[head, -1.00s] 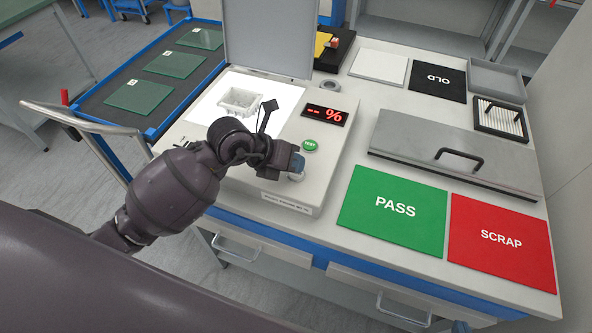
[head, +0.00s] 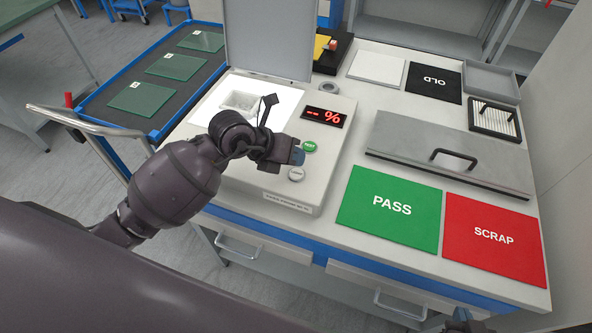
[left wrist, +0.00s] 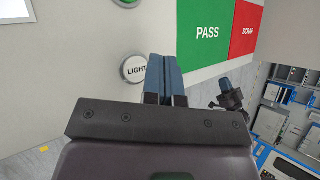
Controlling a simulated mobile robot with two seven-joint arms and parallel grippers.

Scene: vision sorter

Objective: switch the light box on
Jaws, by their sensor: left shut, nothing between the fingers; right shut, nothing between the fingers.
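The light box (head: 318,182) stands on the bench with a bright white panel (head: 283,95) and a raised lid (head: 268,40). A pale, open-topped part (head: 240,100) sits on the panel. My left gripper (head: 298,157) is shut and empty, above the box front between the LIGHT button and the green TEST button (head: 309,147). In the left wrist view its blue fingers are just right of the LIGHT button. My right gripper (left wrist: 225,84) is shut, off beyond the bench.
A display (head: 324,117) shows red dashes and a percent sign. Right of the box lie the green PASS mat (head: 389,225), red SCRAP mat (head: 492,262) and a grey handled cover (head: 400,150). A cart with glass plates (head: 145,98) stands left.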

